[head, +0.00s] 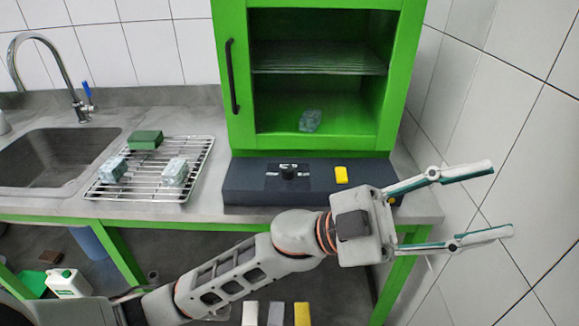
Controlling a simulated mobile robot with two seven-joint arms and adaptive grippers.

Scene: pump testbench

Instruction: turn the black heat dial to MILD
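The black heat dial (288,173) is a small knob on the dark control panel (245,190) below the green cabinet. Small white markings show around it, too small to read, so I cannot tell its setting. My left gripper (501,199) is open and empty, its two long fingers spread wide. It is to the right of the panel, in front of the tiled wall, well apart from the dial. My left forearm crosses in front of the counter's edge, below the dial in the picture. My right gripper is not in view.
The green cabinet (238,140) has a black handle (233,76), a wire shelf and a bluish block (310,121) inside. A wire rack (140,193) holds several blocks, beside the sink (60,155) and faucet (75,95).

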